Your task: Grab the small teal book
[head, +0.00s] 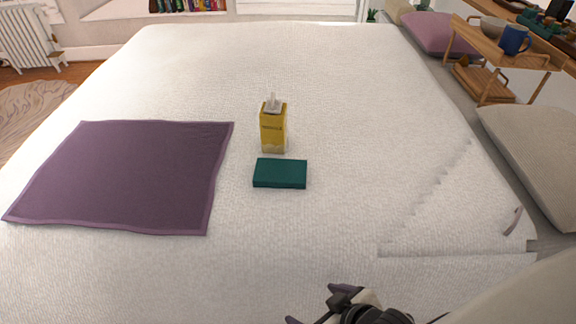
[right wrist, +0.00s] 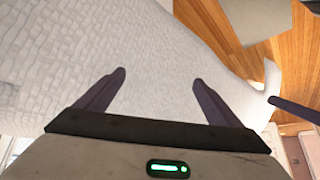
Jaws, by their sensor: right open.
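The small teal book (head: 280,173) lies flat on the white bed, near the middle of the head view. A yellow tissue box (head: 273,128) stands upright just behind it. My right gripper (head: 312,318) is at the bottom of the head view, nearer to me than the book and apart from it. In the right wrist view its two dark fingers (right wrist: 159,78) are spread with nothing between them, with white bedcover behind. The book is not in the right wrist view. My left gripper does not show.
A purple cloth (head: 125,175) lies flat on the bed at the left. A grey pillow (head: 535,150) and a wooden stand (head: 505,50) with a blue mug (head: 513,40) are at the right. The white bed (head: 340,225) is clear between my right gripper and the book.

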